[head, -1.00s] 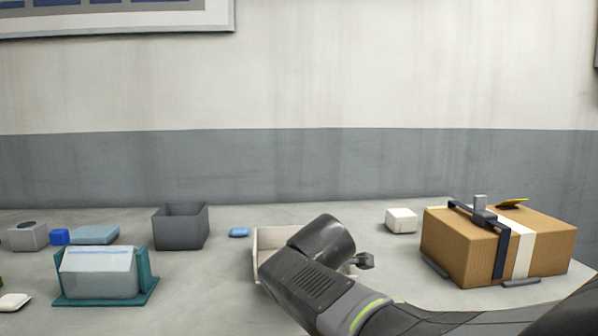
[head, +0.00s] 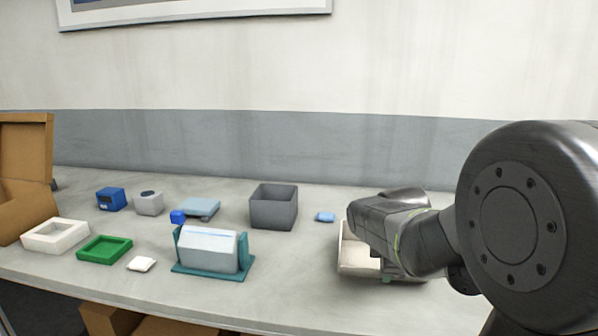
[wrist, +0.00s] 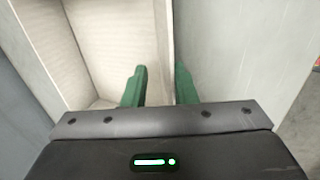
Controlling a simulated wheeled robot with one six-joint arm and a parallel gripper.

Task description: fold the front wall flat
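A cream open-topped box (head: 358,262) stands near the table's front edge in the head view, partly hidden behind my arm. In the wrist view its pale interior (wrist: 110,45) fills the upper left, and one upright wall (wrist: 168,50) runs down beside it. My gripper (wrist: 160,88) has two green fingers, one on the inner side of this wall and one on the outer side. The fingers stand apart with the wall's edge between them; a gap shows at the inner finger. In the head view my gripper is mostly hidden by my arm, with a bit of green (head: 387,280) showing.
A grey open bin (head: 273,210) and a small blue block (head: 325,217) stand behind and left. A teal stand (head: 212,270) holds a pale box (head: 209,250). Further left are a green tray (head: 104,250), a white tray (head: 55,236) and a cardboard box (head: 24,185).

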